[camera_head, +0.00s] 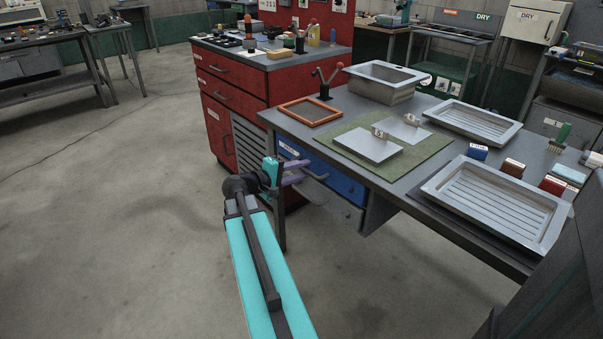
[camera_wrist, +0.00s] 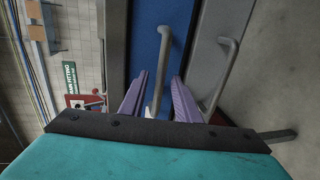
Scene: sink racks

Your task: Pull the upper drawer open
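The upper drawer has a blue front (camera_head: 345,186) under the right-hand workbench and looks closed. Its grey bar handle (camera_wrist: 163,60) shows in the wrist view, which is turned sideways. My gripper (camera_head: 297,172) is at the left part of this drawer front. Its two purple fingers (camera_wrist: 159,78) are open, with the handle between them in the picture. Gaps show on both sides of the handle, and I cannot tell whether the fingertips reach past the bar. The lower drawer is grey (camera_head: 335,208), with its own bar handle (camera_wrist: 222,75) to the right in the wrist view.
The workbench top (camera_head: 405,185) carries metal trays (camera_head: 490,205), a basin (camera_head: 383,82), a green mat (camera_head: 440,145) and small boxes. A red cabinet (camera_head: 218,130) stands behind and left of the drawers. The concrete floor (camera_head: 130,220) on the left is clear.

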